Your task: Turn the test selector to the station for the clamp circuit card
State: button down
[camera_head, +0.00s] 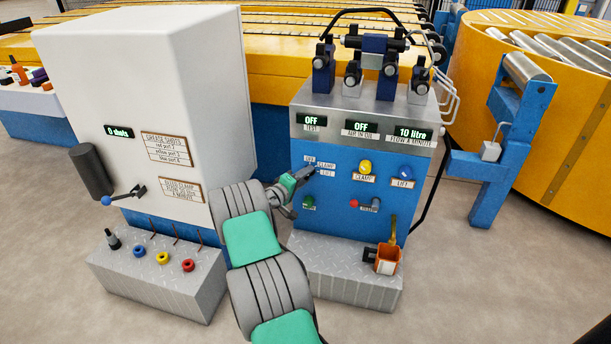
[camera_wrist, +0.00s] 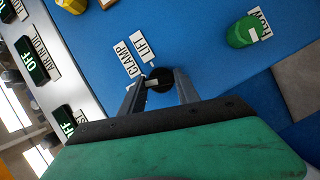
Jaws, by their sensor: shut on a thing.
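Labels CLAMP (camera_wrist: 127,60) and LIFT (camera_wrist: 147,48) lie beside the knob. In the head view, my gripper (camera_head: 302,178) is at the panel and largely hides the knob, beside labels OFF, CLAMP and LIFT. The TEST display (camera_head: 312,121) reads OFF.
A yellow knob (camera_head: 365,167) and a blue knob (camera_head: 406,172) sit right of the selector. A green knob (camera_head: 308,202) is below it. An orange holder (camera_head: 387,259) stands on the ledge. A white cabinet (camera_head: 150,100) stands to the left.

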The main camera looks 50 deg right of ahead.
jog(key=m+t+y+p, duration=0.1)
jog(key=m+y, duration=0.1)
jog(key=m, duration=0.2)
dwell(0.3)
dwell(0.4)
jog(key=c, duration=0.9)
grip_release()
jog(key=shift+r, duration=0.1)
jog(key=p+v, duration=0.2)
jog(key=v, duration=0.5)
jog(key=shift+s+a, duration=0.2)
jog(key=shift+a, duration=0.2)
